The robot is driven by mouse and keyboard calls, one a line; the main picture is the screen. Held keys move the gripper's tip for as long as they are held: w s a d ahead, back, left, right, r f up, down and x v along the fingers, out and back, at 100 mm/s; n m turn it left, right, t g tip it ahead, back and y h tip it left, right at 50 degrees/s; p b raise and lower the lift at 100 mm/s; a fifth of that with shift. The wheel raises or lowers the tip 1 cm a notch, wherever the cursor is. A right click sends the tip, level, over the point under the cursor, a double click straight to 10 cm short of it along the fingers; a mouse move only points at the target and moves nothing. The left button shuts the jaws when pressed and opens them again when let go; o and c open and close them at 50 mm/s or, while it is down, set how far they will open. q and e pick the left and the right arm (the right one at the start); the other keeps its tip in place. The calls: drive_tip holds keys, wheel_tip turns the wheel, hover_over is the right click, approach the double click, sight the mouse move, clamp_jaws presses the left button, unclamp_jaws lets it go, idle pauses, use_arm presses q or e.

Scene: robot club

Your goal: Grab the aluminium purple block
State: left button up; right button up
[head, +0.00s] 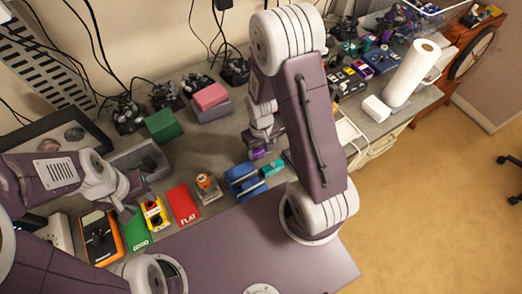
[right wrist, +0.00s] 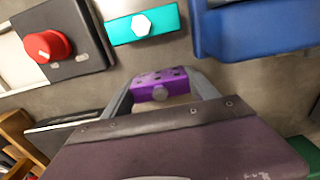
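The purple aluminium block (right wrist: 160,84) has small dark holes and a round grey knob-like part. In the right wrist view it sits between the two fingers of my right gripper (right wrist: 162,88), which flank it closely. Whether both fingers press on it is not clear. In the head view the purple block (head: 257,153) shows just below my right gripper (head: 262,138), at the grey bench. My left gripper (head: 133,193) hangs over the left part of the bench, near the grey bin, with no held object visible; its fingers are too small to read.
A teal block (right wrist: 141,24) and a blue object (right wrist: 255,28) lie close to the purple block. A dark box with a red knob (right wrist: 47,46) is nearby. Green (head: 137,231) and red (head: 182,204) mats lie further left. A paper roll (head: 412,74) stands at the right.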

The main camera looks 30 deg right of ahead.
drive_tip(key=c, duration=0.9)
drive_tip(key=shift+r, duration=0.1)
drive_tip(key=shift+r, duration=0.35)
drive_tip(key=r, duration=0.2)
drive_tip(key=d+r, duration=0.1)
drive_tip(key=shift+r, duration=0.4)
drive_tip(key=s+d+r, duration=0.2)
drive_tip(key=d+r, duration=0.4)
drive_tip(key=d, duration=0.4)
drive_tip(key=shift+d+r, duration=0.15)
drive_tip(key=shift+d, duration=0.15)
